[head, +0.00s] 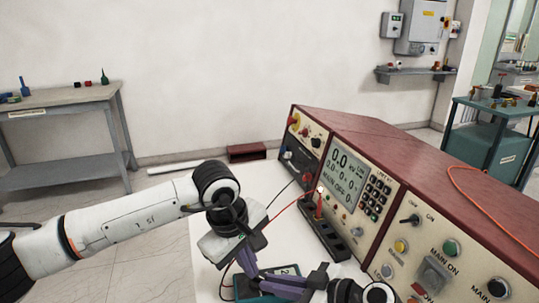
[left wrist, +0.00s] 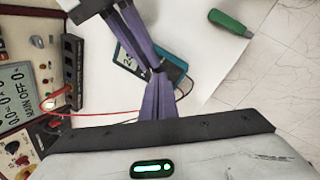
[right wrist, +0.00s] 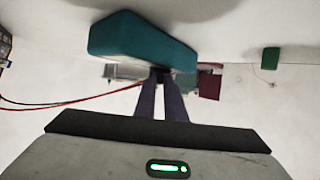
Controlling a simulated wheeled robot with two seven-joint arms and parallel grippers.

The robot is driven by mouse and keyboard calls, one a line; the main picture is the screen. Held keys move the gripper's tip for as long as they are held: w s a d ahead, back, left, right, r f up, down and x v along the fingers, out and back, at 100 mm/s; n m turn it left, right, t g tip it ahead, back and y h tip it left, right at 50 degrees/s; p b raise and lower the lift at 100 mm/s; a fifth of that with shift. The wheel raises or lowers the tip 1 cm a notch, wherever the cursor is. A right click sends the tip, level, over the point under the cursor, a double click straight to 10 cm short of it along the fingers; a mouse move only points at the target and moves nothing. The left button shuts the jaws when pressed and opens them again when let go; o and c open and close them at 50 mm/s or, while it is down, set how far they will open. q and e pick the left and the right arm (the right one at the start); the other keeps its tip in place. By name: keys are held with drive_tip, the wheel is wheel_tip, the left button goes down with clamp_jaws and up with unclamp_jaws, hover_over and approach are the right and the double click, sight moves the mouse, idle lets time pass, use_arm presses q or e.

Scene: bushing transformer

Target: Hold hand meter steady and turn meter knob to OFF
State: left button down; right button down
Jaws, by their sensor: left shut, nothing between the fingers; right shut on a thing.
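The teal hand meter (head: 250,291) is at the bottom centre of the head view, partly covered by both grippers. Its screen (left wrist: 126,62) peeks out behind the fingers in the left wrist view. The right wrist view shows its teal casing (right wrist: 140,42) at my right fingertips (right wrist: 160,74). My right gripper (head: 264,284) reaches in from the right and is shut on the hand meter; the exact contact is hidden. My left gripper (left wrist: 157,72) is shut and empty, its tips in front of the meter and close to the right fingers. The meter knob is hidden, so its setting cannot be told.
A large dark red test set (head: 365,140) with a lit screen (head: 345,175) and several knobs stands along the right. A black socket strip (head: 322,228) and red leads (head: 290,205) lie beside the meter. A green-handled tool (left wrist: 228,22) lies near the white tabletop's edge (left wrist: 262,22).

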sight(251, 285)
use_arm(q)
drive_tip(key=shift+r, duration=0.25)
drive_tip(key=shift+w+a+f, duration=0.25)
drive_tip(key=shift+a+f, duration=0.15)
drive_tip(key=shift+f, duration=0.6)
drive_tip(key=shift+w+a+f, duration=0.3)
drive_tip(key=shift+a+f, duration=0.05)
drive_tip(key=shift+f, duration=0.65)
drive_tip(key=shift+w+a+f, duration=0.25)
drive_tip(key=shift+a+f, duration=0.15)
drive_tip(key=shift+f, duration=0.6)
drive_tip(key=shift+w+d, duration=0.25)
drive_tip(key=shift+d, duration=0.35)
drive_tip(key=shift+s+d, duration=0.15)
drive_tip(key=shift+s, duration=0.1)
